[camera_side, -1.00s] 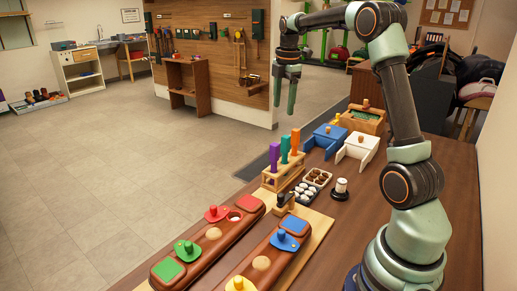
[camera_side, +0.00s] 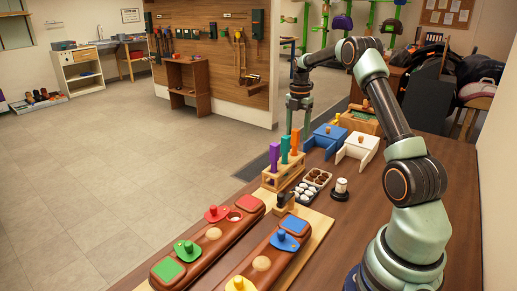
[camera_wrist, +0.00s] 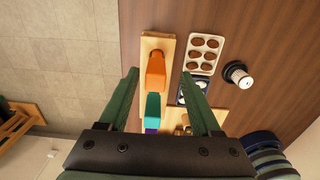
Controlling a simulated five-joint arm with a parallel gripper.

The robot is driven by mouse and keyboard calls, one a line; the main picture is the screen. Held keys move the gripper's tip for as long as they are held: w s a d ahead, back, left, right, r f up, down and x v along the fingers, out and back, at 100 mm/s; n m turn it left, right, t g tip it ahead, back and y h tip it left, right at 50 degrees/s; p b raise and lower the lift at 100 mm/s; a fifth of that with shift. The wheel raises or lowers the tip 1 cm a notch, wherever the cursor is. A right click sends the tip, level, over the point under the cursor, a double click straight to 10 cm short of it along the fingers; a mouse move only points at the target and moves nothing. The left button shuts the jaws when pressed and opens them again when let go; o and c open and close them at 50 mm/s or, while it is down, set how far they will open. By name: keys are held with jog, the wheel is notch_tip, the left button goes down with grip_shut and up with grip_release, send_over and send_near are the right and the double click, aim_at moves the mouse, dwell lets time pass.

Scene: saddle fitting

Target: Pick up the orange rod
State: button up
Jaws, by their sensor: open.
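The orange rod (camera_side: 295,141) stands upright in a light wooden rack (camera_side: 270,186), at the far end of a row with a teal rod (camera_side: 285,149) and a purple rod (camera_side: 273,157). My gripper (camera_side: 298,128) is open and empty, pointing down above the orange rod's end of the rack. In the wrist view, the orange rod (camera_wrist: 156,66) shows between the two green fingertips (camera_wrist: 160,77), with gaps at both sides. The teal rod (camera_wrist: 152,105) is nearer the palm, and the purple one is mostly hidden by it.
A tray with brown pieces (camera_side: 317,177) and a dark tray with white pieces (camera_side: 304,193) lie right of the rack. A white cylinder on a black base (camera_side: 341,188) stands further right.

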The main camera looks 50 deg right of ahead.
aim_at(295, 142)
jog(key=f, duration=0.5)
jog(key=shift+w+f, duration=0.1)
jog(key=shift+w, duration=0.15)
grip_shut()
